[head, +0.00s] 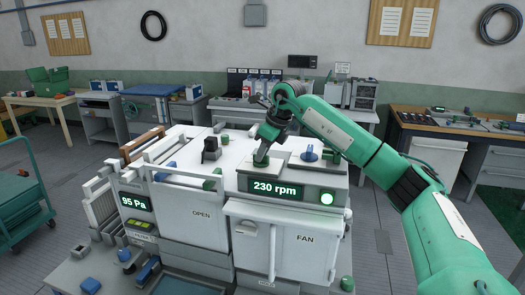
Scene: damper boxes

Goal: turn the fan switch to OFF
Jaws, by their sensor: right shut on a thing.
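The fan box (285,245), a white cabinet labelled FAN, stands in the middle. Its display (277,188) reads 230 rpm, and a round green lamp (327,198) beside it is lit. My right gripper (262,156) reaches down from the right onto the box's top, at a small grey plate (259,168) behind the display. It is shut on what appears to be the fan switch, which the fingers mostly hide. The switch's angle and any markings cannot be read. My left gripper is out of view.
A blue knob (309,154) sits on the fan box's top, right of my right gripper. A black upright part (211,150) and a green knob (209,184) are on the box labelled OPEN (200,225). A display (135,202) at left reads 95 Pa.

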